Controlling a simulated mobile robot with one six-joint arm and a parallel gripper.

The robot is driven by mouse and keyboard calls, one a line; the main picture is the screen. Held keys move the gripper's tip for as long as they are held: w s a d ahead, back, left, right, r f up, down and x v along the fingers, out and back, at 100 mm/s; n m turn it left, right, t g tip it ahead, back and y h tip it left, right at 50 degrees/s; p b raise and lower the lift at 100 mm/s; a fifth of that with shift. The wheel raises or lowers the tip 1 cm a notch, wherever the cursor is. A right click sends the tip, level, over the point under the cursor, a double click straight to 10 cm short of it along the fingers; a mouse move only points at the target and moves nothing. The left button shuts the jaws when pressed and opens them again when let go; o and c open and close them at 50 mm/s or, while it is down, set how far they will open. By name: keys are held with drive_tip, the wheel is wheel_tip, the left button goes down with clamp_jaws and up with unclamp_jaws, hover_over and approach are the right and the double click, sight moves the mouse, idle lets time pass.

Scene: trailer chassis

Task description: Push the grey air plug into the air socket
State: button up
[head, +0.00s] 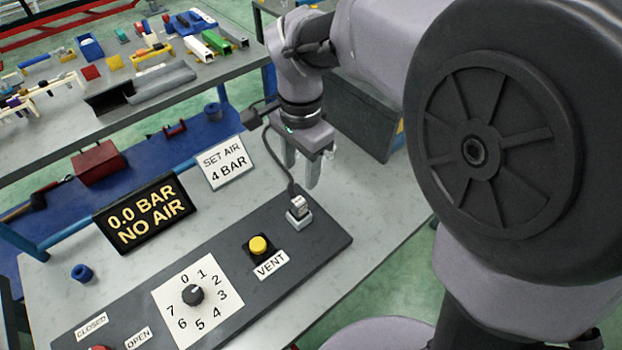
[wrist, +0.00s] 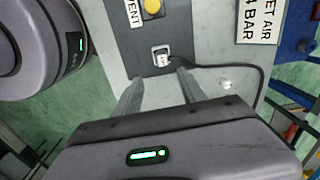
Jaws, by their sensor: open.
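The grey air plug (head: 297,204) stands upright at the air socket (head: 300,222), a light grey block near the right end of the dark panel. A dark hose runs from the plug up past my gripper. I cannot tell how deep the plug sits. In the wrist view the plug (wrist: 160,55) shows just beyond the fingertips, roughly centred between them. My gripper (head: 301,172) is open and empty, pointing down above and slightly behind the plug, apart from it. The wrist view shows both fingers of my gripper (wrist: 159,78) spread.
The panel also carries a yellow vent button (head: 258,245) and a numbered dial (head: 193,294). A black display (head: 145,212) reads "0.0 BAR NO AIR". A white sign (head: 224,162) reads "SET AIR 4 BAR". The hose (wrist: 240,70) loops over the bench beside my gripper.

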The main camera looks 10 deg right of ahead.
drive_tip(key=s+d+r+n+t+y, duration=0.1)
drive_tip(key=s+d+r+n+t, duration=0.1)
drive_tip(key=s, duration=0.6)
drive_tip(key=s+d+r+n+t, duration=0.3)
drive_tip(key=s+d+n, duration=0.1)
drive_tip(key=s, duration=0.4)
drive_tip(key=shift+s+d+r+y, duration=0.25)
drive_tip(key=shift+d+r+y, duration=0.15)
drive_tip(key=shift+d, duration=0.45)
